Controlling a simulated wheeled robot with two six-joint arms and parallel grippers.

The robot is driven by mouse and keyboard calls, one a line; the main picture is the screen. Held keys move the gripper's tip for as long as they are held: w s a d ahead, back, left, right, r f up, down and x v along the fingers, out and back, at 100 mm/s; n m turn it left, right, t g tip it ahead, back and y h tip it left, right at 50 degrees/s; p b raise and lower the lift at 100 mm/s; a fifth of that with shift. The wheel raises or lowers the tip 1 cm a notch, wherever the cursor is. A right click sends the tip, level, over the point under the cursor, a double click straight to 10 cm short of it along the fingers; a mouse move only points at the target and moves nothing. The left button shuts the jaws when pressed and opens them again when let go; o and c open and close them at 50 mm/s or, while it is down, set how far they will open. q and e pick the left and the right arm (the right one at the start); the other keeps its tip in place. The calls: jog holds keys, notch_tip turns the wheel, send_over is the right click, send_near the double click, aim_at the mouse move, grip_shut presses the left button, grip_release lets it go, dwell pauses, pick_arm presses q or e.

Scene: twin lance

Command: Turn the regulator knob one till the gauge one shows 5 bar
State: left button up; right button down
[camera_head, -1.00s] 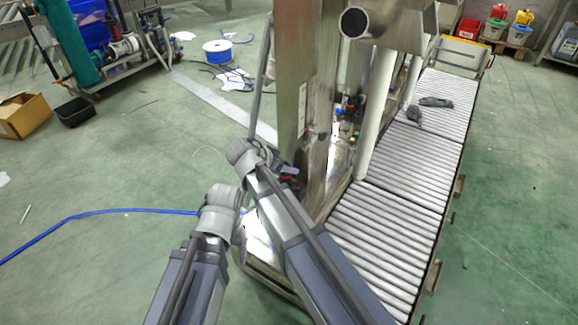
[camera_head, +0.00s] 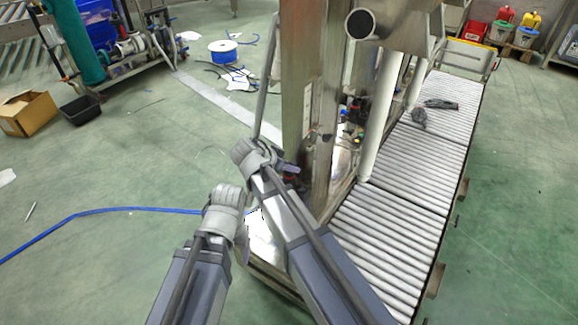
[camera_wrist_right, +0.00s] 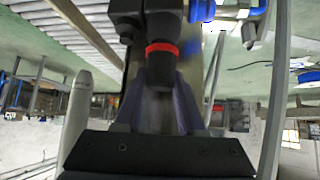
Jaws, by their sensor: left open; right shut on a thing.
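In the right wrist view a dark knob (camera_wrist_right: 160,76) with a red ring hangs from a black regulator body. My right gripper (camera_wrist_right: 160,100) is shut on this knob, with a finger on each side. In the head view my right gripper (camera_head: 287,172) is at the steel column, mostly hidden behind its own wrist. My left gripper (camera_head: 242,246) is open, lower and to the left of the right one, with its fingers largely hidden behind its wrist. I cannot make out the gauge or its reading in either view.
A steel column (camera_head: 303,100) stands directly beyond my right gripper. A roller conveyor (camera_head: 390,235) runs along its right side. A blue hose (camera_head: 120,211) lies on the floor at left. Blue fittings (camera_wrist_right: 201,10) sit beside the regulator. The green floor at left is mostly clear.

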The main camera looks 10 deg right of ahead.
jog(key=shift+s, duration=0.1)
jog(key=n+t+y, duration=0.1)
jog(key=n, duration=0.1)
jog(key=shift+s+d+n+t, duration=0.1)
jog(key=shift+n+t, duration=0.2)
jog(key=shift+n+t+y, duration=0.9)
jog(key=shift+n+y, duration=1)
jog(key=shift+n, duration=0.6)
jog(key=shift+w, duration=0.2)
jog(key=c, duration=0.5)
grip_release()
